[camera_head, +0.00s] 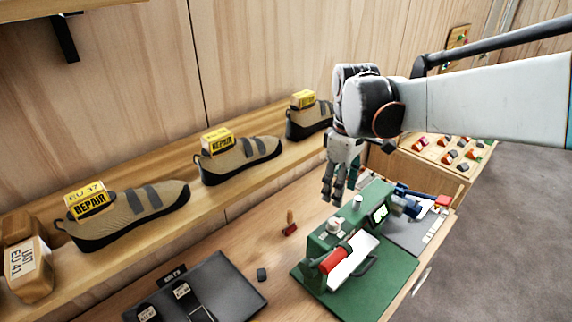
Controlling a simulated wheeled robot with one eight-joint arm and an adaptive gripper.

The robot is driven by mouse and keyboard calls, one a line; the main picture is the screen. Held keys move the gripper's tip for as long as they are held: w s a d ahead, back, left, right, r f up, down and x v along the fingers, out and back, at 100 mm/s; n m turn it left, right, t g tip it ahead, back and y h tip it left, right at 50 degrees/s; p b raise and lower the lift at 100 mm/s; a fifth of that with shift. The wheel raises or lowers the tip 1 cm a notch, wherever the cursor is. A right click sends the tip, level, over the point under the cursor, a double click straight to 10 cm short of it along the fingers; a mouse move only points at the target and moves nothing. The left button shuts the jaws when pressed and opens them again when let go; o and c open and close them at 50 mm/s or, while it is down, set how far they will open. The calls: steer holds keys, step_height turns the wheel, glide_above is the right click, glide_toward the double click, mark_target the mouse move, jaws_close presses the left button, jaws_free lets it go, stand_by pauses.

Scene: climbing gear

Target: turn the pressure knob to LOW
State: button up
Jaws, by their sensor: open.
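A green press machine (320,243) stands on a green base on the workbench, right of centre. Two pale knobs rise from its top: a nearer, larger one (334,227) and a farther, smaller one (357,202). I cannot tell which is the pressure knob, and no LOW mark is readable. The machine also has a small display (380,213) and a red roller-like part (335,260) at its front. My gripper (336,196) points down with dark fingers, open and empty. It appears above and behind the knobs, apart from them.
A shelf (188,195) behind the bench holds several tan shoes with yellow REPAIR tags. A grey mat with blue-and-red gear (405,205) lies to the right.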

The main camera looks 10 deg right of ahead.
mark_target(334, 221)
step_height(334, 221, down, 12)
steer(key=shift+r+b, duration=0.25)
steer(key=shift+b, duration=0.4)
steer(key=c, duration=1.1)
